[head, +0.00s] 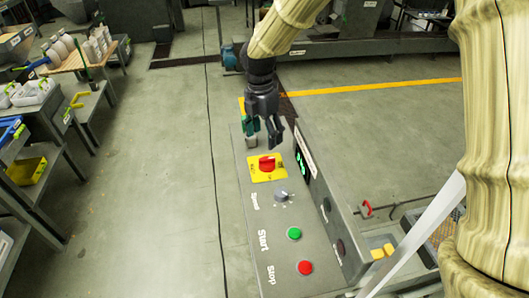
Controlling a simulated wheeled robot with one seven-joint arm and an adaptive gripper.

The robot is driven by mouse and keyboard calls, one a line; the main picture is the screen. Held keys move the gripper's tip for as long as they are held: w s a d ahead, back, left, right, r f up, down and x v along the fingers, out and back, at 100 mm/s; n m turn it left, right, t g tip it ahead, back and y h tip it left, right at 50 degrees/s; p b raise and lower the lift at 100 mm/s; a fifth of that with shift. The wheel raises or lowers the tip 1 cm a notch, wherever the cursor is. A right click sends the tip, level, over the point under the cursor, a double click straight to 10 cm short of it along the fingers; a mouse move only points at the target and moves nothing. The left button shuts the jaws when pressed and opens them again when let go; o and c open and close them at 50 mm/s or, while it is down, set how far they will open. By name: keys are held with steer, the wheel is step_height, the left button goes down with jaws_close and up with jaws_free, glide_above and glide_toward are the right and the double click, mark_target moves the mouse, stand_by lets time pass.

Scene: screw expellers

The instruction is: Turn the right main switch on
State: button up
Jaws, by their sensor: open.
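No second main switch shows. My gripper (263,141) points down just beyond the switch, in the picture a little above it. Its dark and green fingers are apart with nothing visible between them. Whether the left finger touches the panel's far end cannot be told. The switch and its plate are in clear view, but its on or off mark is too small to read.
Nearer on the panel are a speed knob (281,194), a green start button (293,233) and a red stop button (305,267). A raised grey box with a green display (301,164) borders the panel's right side. Open floor (165,190) lies left, with loaded shelves (45,130) beyond.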

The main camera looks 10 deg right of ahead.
mark_target(267, 158)
steer(key=f, duration=0.2)
steer(key=f+p, duration=0.1)
steer(key=f, duration=0.2)
steer(key=f+p, duration=0.1)
steer(key=f, duration=0.1)
steer(key=shift+s+d+f, duration=0.25)
steer(key=shift+s+d, duration=0.05)
steer(key=shift+s, duration=0.05)
steer(key=shift+s+f, duration=0.2)
steer(key=shift+f, duration=0.05)
steer(key=shift+w+f, duration=0.1)
steer(key=shift+f, duration=0.7)
steer(key=shift+r, duration=0.1)
steer(key=c, duration=1)
